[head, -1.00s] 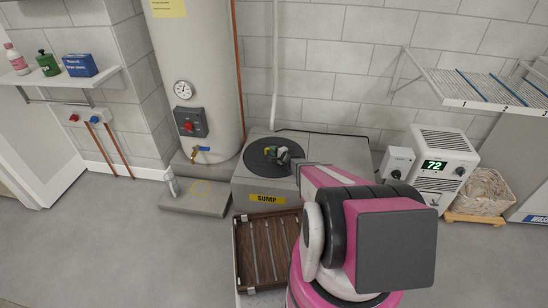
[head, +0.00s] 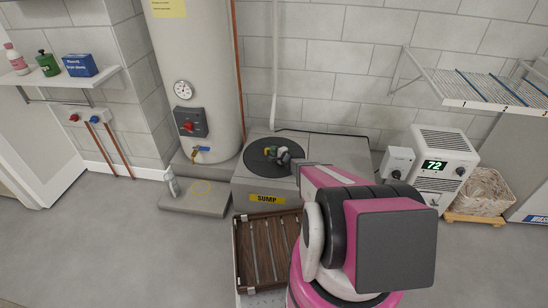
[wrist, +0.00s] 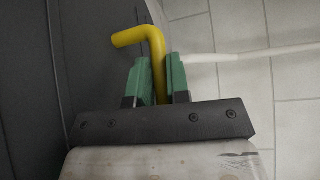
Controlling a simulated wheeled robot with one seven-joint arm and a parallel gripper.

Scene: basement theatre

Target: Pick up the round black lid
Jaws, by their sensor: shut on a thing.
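The round black lid (head: 264,165) lies on top of the grey sump box (head: 335,155) in the head view. It looks flat there; I cannot tell whether it is raised at all. My gripper (head: 279,155) is over the lid's middle, reaching in from the right. In the wrist view its green fingertips (wrist: 155,82) are shut around a bent yellow handle (wrist: 153,45), one on each side. The handle's lower part is hidden between the fingers. A dark surface fills the left of that view.
A tall water heater (head: 200,80) stands left of the sump. A brown slatted crate (head: 238,258) is in front of it. Open floor lies at left.

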